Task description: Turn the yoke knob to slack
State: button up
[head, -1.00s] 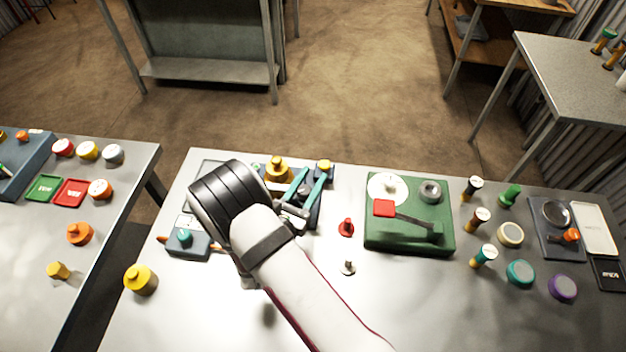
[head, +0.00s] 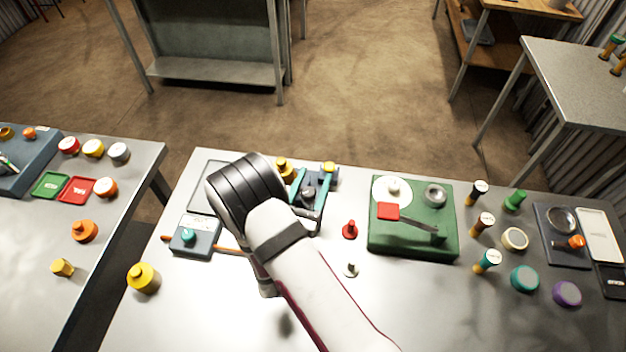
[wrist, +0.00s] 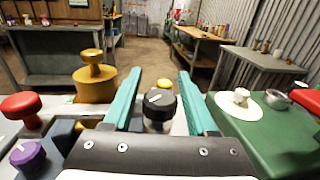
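A round black knob (wrist: 159,104) with a white pointer line stands between my fingers in the wrist view. It looks like the yoke knob, but no readable label confirms this. Its pointer tilts toward the upper right. My gripper (wrist: 161,80) is open, with one teal finger on each side of the knob and visible gaps between. In the head view my gripper (head: 310,181) is over the dark fixture at the table's back edge, with the knob a small dark shape between the fingers. Slack marks are not visible.
A gold knob (wrist: 93,78), a red knob (wrist: 20,105) and a purple knob (wrist: 28,155) are left of my fingers. A yellow knob (head: 328,168) stands behind. A green box (head: 410,243) with a red-tipped lever is to the right. The table's front middle is mostly clear.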

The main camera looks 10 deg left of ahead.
jog(key=shift+o, duration=0.6)
jog(key=s+a, duration=0.2)
jog(key=s, duration=1.3)
jog(key=shift+s+a, duration=0.15)
jog(key=shift+s, duration=0.15)
jog(key=w+a+m+g+h, duration=0.45)
jog(key=a+m+h, duration=0.25)
jog(key=h, duration=0.3)
jog(key=x, duration=1.5)
jog(key=shift+s+d+f, duration=0.1)
jog(key=shift+s+d, duration=0.2)
jog(key=shift+d, duration=0.05)
grip_shut()
